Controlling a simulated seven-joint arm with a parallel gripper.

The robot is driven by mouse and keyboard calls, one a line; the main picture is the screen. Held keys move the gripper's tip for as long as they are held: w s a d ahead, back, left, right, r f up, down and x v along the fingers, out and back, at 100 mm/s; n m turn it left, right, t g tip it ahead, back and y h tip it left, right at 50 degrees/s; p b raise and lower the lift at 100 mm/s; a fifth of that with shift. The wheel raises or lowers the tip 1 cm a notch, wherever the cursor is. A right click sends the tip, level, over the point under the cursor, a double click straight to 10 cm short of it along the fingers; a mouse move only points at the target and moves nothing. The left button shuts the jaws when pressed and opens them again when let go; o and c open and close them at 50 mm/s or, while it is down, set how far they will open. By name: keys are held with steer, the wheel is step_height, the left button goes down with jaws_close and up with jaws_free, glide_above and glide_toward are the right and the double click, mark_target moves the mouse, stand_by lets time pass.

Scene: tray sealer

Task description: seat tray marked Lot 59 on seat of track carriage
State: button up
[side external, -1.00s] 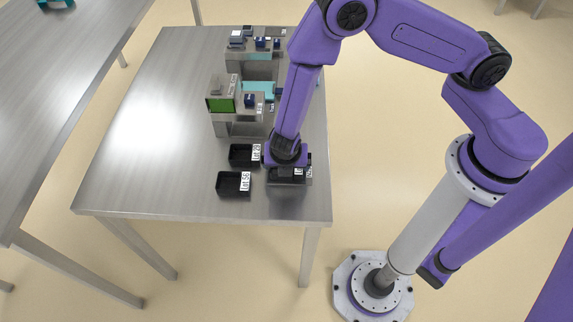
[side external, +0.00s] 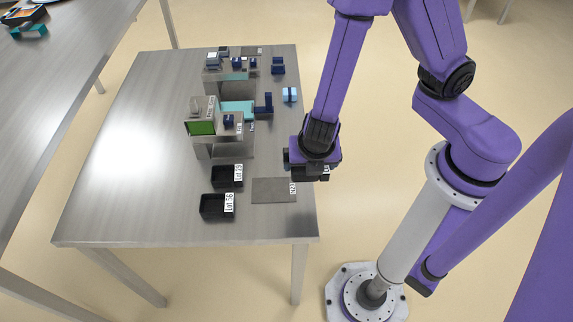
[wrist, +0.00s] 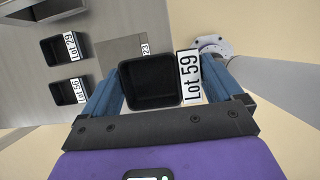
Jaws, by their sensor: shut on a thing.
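The black open tray marked Lot 59 (wrist: 150,82) is between the two blue fingers of my gripper (wrist: 162,90) in the wrist view, its white label facing right. In the side view my gripper (side external: 312,168) holds the dark tray (side external: 311,175) above the table's right edge, clear of the grey pad; its label is mostly hidden there. Turquoise and dark blue parts (side external: 237,109) stand behind the green-screened machine (side external: 202,128). I cannot tell which part is the track carriage or its seat.
Two other black trays, Lot 29 (side external: 226,176) and Lot 56 (side external: 215,206), sit at the front of the table. Small blue pieces (side external: 290,95) lie near the back right edge. The table's left side is clear.

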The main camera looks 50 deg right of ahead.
mark_target(327, 168)
steer(key=s, duration=0.1)
steer(key=s+d+r, duration=0.1)
steer(key=s, duration=0.1)
steer(key=shift+s+d+r, duration=0.2)
steer(key=shift+d+r, duration=0.15)
steer(key=shift+r, duration=0.05)
steer(key=shift+s+r, duration=0.15)
steer(key=shift+r, duration=0.45)
step_height(327, 168, up, 4)
steer(key=shift+f, duration=0.25)
steer(key=shift+a+r, duration=0.1)
steer(key=shift+r, duration=0.15)
steer(key=w+a, duration=0.3)
steer(key=w, duration=0.8)
steer(key=w+a, duration=0.3)
steer(key=w, duration=0.8)
steer(key=w+d, duration=1.4)
steer(key=w, duration=0.5)
steer(key=shift+w+f, duration=0.15)
steer(key=shift+f, duration=7.75)
steer(key=shift+f, duration=0.1)
steer(key=shift+f, duration=0.15)
